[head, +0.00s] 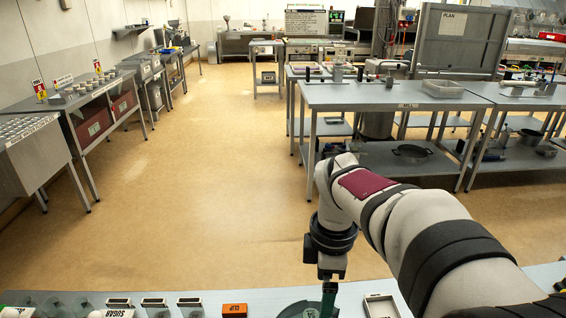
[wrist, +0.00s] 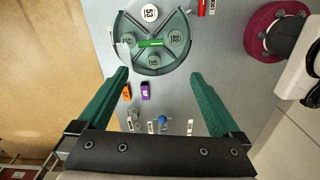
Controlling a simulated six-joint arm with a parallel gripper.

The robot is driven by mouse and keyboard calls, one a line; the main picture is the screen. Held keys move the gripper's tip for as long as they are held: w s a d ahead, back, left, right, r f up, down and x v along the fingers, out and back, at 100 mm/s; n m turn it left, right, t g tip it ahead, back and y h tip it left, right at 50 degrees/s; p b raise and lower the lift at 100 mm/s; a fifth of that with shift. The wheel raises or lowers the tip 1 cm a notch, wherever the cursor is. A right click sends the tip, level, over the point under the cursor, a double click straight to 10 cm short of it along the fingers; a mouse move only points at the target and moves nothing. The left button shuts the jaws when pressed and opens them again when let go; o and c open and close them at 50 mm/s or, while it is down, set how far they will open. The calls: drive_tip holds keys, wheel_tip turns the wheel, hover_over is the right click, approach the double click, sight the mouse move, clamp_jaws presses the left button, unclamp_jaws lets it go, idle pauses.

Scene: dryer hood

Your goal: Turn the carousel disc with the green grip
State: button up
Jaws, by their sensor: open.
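The carousel disc (wrist: 160,62) is a grey-green round plate with a raised rim and spokes, at the upper middle of the wrist view. Several round numbered pieces sit on it. A bright green grip (wrist: 151,43) lies across its middle. In the head view only part of the disc (head: 290,312) shows at the bottom edge. My gripper (wrist: 160,75) is open, with its two dark green fingers apart and nothing between them. Its tips appear on either side of the disc's near edge in the wrist view; the height gap is unclear. In the head view my gripper (head: 328,298) points down beside the disc.
An orange block (wrist: 127,91) and a purple block (wrist: 145,91) lie close to the disc. A red item (wrist: 201,8) lies on its other side. A white tray (head: 381,305) stands right of my gripper. Small labelled containers (head: 154,304) line the bench's left.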

drive_tip(key=s+a+f+m+y, duration=0.1)
drive_tip(key=s+a+m, duration=0.1)
drive_tip(key=s+m, duration=0.9)
drive_tip(key=s+a+f+m+y, duration=0.1)
drive_tip(key=s+f+m, duration=0.1)
drive_tip(key=s+m, duration=0.85)
drive_tip(key=w+d+r+m+h, duration=0.15)
drive_tip(key=w+m, duration=0.45)
drive_tip(key=w, duration=0.6)
drive_tip(key=w+d+r+m+h, duration=0.1)
drive_tip(key=w+d+m, duration=0.1)
drive_tip(key=w+m, duration=0.7)
drive_tip(key=f, duration=0.5)
drive_tip(key=w+f+n, duration=0.1)
drive_tip(key=f, duration=0.4)
drive_tip(key=w+f+n, duration=0.1)
drive_tip(key=f, duration=0.4)
drive_tip(key=shift+w+a+f, duration=0.1)
drive_tip(key=shift+w+f, duration=0.15)
drive_tip(key=shift+f, duration=0.15)
clamp_jaws()
